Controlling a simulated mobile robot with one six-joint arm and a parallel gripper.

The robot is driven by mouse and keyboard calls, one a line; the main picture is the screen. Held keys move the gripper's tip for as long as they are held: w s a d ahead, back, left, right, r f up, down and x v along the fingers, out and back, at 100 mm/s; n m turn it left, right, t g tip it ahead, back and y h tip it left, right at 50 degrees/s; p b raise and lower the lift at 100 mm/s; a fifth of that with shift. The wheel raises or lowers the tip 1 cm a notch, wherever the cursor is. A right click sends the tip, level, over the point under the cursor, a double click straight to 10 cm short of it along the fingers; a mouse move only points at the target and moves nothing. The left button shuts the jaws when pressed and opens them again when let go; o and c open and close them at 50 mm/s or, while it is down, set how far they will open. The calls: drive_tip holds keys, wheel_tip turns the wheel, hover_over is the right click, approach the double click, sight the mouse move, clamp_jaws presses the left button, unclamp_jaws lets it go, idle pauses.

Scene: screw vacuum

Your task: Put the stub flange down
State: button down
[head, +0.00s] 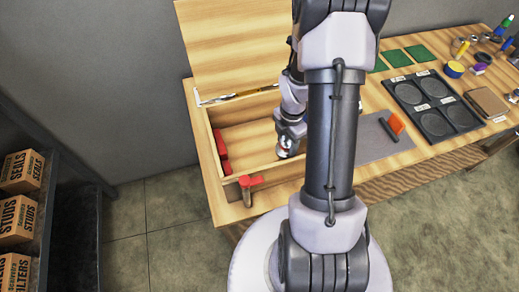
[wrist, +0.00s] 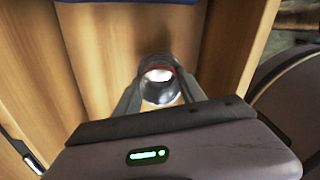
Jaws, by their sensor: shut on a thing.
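The stub flange (wrist: 160,78) is a short, shiny grey metal tube with an open bore, seen in the wrist view. My gripper (wrist: 157,90) is shut on it, with one finger on each side. In the head view my gripper (head: 289,150) hangs over the right part of an open wooden box (head: 237,186) on the bench. The arm column hides part of that area, and the flange is mostly hidden there. I cannot tell whether the flange touches the wood below it.
Red pieces (head: 221,150) lie along the box's left wall, and a red-handled part (head: 250,186) sits at its front. A grey mat (head: 372,143) and a black tray with round recesses (head: 433,103) lie right. A shelf with cartons (head: 22,172) stands at far left.

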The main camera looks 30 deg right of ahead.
drive_tip(key=w+a, duration=0.2)
drive_tip(key=a, duration=0.1)
drive_tip(key=w+a+f+b, duration=0.1)
drive_tip(key=w+a, duration=0.2)
drive_tip(key=w+a+b, duration=0.1)
drive_tip(key=w+a, duration=0.2)
drive_tip(key=shift+w+a+f, duration=0.15)
drive_tip(key=shift+w, duration=0.05)
wheel_tip(320, 180, down, 4)
drive_tip(key=shift+r+b, duration=0.2)
drive_tip(key=shift+b, duration=0.7)
drive_tip(key=shift+w+r, duration=0.1)
drive_tip(key=c, duration=0.7)
unclamp_jaws()
